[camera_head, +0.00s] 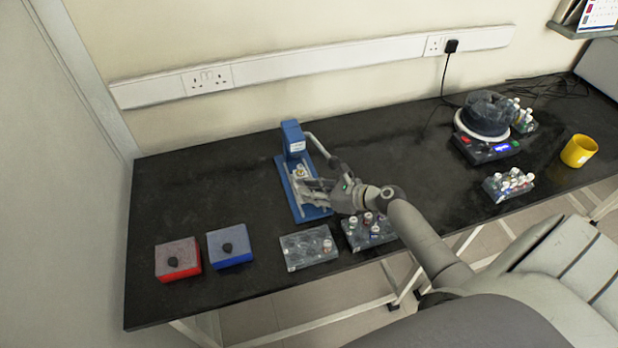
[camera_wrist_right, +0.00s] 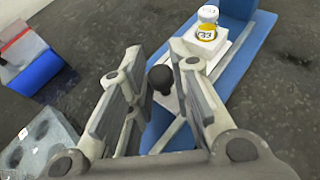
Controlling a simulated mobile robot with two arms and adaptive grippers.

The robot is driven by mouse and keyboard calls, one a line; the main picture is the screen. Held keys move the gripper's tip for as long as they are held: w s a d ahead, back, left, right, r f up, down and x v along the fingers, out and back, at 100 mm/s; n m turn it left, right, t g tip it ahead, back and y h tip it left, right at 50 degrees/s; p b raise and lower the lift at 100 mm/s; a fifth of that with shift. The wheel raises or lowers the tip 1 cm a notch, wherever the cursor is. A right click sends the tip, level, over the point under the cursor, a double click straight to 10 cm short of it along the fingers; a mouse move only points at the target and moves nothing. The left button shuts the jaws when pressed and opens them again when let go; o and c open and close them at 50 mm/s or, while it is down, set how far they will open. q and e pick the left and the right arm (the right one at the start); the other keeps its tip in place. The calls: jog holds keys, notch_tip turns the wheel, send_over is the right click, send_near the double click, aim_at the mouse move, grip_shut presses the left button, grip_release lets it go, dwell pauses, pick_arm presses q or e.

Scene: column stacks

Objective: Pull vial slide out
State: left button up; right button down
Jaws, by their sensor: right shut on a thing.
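The blue device (camera_head: 291,138) stands upright at the back middle of the black bench, with a blue base plate extending toward the front. Its white vial slide (camera_wrist_right: 222,48) lies on the base and carries a white-capped vial (camera_wrist_right: 207,22) with a yellow label reading 33. A dark round knob (camera_wrist_right: 160,78) sits at the slide's near end. The fingers partly hide the knob and the slide's rails. My left gripper is not in view.
A clear vial rack (camera_head: 305,248) and a second rack (camera_head: 366,231) stand near the front edge. A balance (camera_head: 487,143) and yellow mug (camera_head: 578,151) are at the right.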

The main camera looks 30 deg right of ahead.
jog(key=shift+s, duration=0.2)
jog(key=shift+w, duration=0.1)
jog(key=c, duration=1.3)
grip_release()
jog(key=v, duration=1.2)
